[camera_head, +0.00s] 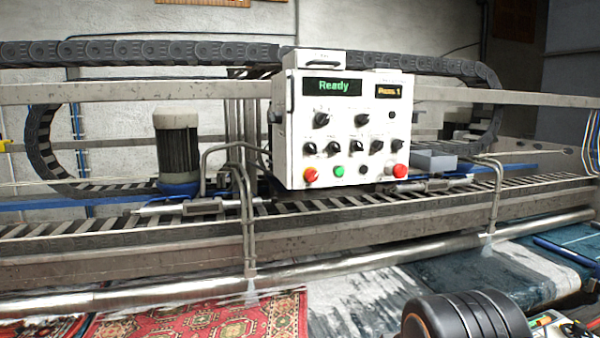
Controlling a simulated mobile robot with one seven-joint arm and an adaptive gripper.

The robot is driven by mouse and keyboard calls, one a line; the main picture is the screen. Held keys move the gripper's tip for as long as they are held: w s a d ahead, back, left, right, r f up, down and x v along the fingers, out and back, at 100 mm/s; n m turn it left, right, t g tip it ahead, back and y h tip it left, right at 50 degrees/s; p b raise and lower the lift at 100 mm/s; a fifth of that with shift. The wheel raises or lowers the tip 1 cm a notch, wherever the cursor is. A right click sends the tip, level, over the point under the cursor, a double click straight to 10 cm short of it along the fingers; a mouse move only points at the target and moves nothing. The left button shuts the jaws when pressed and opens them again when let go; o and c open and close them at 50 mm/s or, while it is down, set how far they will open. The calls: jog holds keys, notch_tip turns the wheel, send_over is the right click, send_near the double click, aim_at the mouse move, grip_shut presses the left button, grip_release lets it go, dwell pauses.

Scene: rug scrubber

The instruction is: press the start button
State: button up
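A white control box (342,130) stands upright near the middle of the head view. Its left display (332,87) reads "Ready" in green. A green button (339,172) sits in the bottom row, right of a red-orange button (310,174). The green one looks like the start button, but its label is too small to read. A dark round control (363,170) and a larger red button (400,171) are further right. Nothing covers the box's front. A black rounded part of my arm shows at the lower right, well away from the box. No gripper fingers can be made out.
A metal rail and a slatted track (80,245) run across below the box. A long steel roller (340,268) lies in front of them. Bent pipes (247,215) stand left of the box, near a motor (178,150). A red patterned rug (210,320) lies at the front.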

grip_shut()
dwell(1.1)
